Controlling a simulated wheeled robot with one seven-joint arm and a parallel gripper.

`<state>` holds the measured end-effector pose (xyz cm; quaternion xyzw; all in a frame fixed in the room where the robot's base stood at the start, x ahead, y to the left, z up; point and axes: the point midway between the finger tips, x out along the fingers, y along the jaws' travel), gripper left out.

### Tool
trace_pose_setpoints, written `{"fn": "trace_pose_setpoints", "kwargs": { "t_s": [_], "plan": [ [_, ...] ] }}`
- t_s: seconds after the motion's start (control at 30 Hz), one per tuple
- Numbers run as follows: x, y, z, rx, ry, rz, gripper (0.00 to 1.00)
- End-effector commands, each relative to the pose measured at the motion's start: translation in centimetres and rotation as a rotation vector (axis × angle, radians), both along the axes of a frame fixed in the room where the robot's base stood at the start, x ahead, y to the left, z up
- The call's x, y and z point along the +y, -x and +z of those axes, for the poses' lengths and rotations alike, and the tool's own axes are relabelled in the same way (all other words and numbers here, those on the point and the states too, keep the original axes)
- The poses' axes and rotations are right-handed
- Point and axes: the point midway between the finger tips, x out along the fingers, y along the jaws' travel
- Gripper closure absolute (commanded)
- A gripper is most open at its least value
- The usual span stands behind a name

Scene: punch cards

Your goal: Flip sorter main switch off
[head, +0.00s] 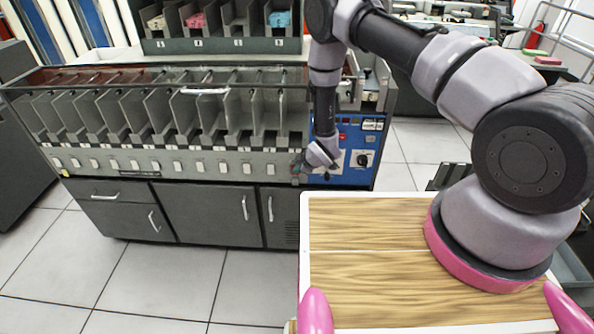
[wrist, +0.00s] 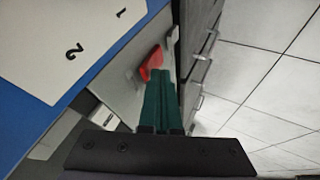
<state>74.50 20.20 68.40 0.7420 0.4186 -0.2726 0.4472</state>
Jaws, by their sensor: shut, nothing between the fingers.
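The card sorter (head: 160,160) stands ahead, with a blue control panel (head: 352,170) at its right end. In the wrist view, a red switch (wrist: 150,62) sticks out from a pale grey face beside the blue panel. My gripper (wrist: 161,76) is shut and empty, its green fingertips right by the red switch. I cannot tell whether they touch it. In the head view, my gripper (head: 299,168) is low at the left edge of the blue panel and hides the switch, so its position does not show there.
A dark round knob (head: 362,160) sits on the blue panel. A row of pale keys (head: 178,167) runs along the sorter front, above grey cabinets (head: 205,213). My wooden-topped base is in front. Tiled floor (head: 160,285) is clear at left.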

Motion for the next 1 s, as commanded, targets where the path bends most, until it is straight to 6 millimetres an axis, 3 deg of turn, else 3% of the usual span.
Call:
{"fn": "trace_pose_setpoints", "kwargs": {
  "t_s": [1.0],
  "plan": [
    [0.0,-0.3,1.7,-0.001,0.0,-0.002,1.0]
  ]
}}
